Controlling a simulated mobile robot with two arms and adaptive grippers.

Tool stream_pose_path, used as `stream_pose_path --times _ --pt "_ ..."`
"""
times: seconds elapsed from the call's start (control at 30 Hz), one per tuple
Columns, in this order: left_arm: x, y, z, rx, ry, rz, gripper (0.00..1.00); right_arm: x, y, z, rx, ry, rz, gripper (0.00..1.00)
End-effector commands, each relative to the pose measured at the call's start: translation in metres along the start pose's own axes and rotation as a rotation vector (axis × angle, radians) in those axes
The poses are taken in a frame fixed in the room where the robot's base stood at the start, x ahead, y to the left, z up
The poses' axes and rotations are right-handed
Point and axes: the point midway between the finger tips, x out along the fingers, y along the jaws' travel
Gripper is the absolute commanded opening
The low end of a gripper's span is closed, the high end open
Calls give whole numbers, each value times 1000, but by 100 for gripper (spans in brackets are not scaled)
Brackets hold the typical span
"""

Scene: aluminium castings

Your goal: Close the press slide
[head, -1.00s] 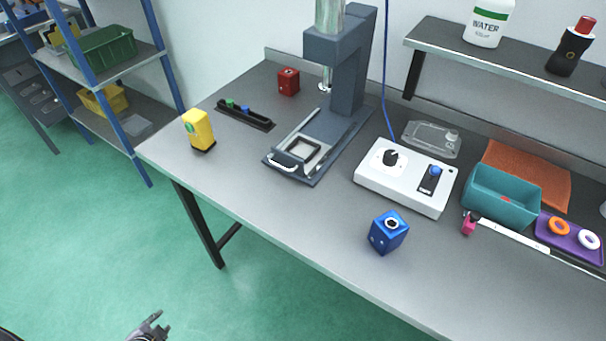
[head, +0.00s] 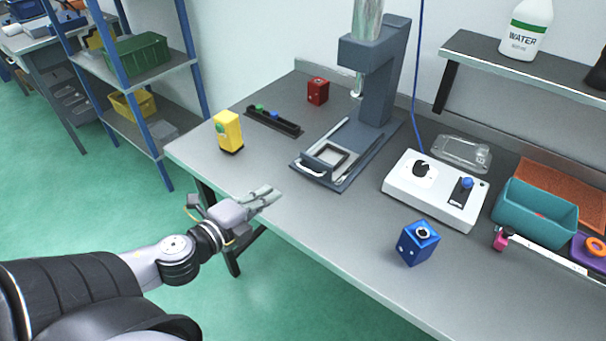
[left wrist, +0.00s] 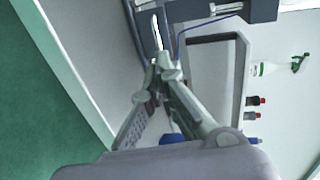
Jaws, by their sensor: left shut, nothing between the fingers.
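The dark grey press (head: 378,85) stands on the bench towards the back. Its slide (head: 345,153) is drawn out at the front, with a square frame on it and a white handle (head: 312,168) at its front end. My left gripper (head: 277,191) is shut and empty, at the bench's front edge, left of and nearer than the handle. In the left wrist view, the shut fingertips (left wrist: 160,66) point towards the white handle (left wrist: 156,32), with a gap between. My right gripper is in neither view.
A yellow block (head: 229,133) and a black rack (head: 273,121) stand left of the press, a red block (head: 318,91) behind. A white control box (head: 436,190) and a blue block (head: 418,244) are to the right. The bench before the slide is clear.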

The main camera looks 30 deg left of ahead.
Motion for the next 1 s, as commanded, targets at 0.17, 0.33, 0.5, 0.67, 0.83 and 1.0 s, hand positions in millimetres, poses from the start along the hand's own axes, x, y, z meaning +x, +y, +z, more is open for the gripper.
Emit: stream_pose_path --times 0.17,0.33,0.5,0.67,0.83,1.0 --pt "24 -2 0 1 0 -4 0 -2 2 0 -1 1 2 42" --pt "44 -2 1 1 -2 -3 0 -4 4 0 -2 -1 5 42" --pt "64 -2 1 0 -3 -3 0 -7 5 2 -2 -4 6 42" --pt "83 -2 1 0 -2 -2 0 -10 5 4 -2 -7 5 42" --pt "102 -2 1 1 -2 -2 0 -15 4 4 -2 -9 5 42" --pt "115 -1 1 0 -3 0 0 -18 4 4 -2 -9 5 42"
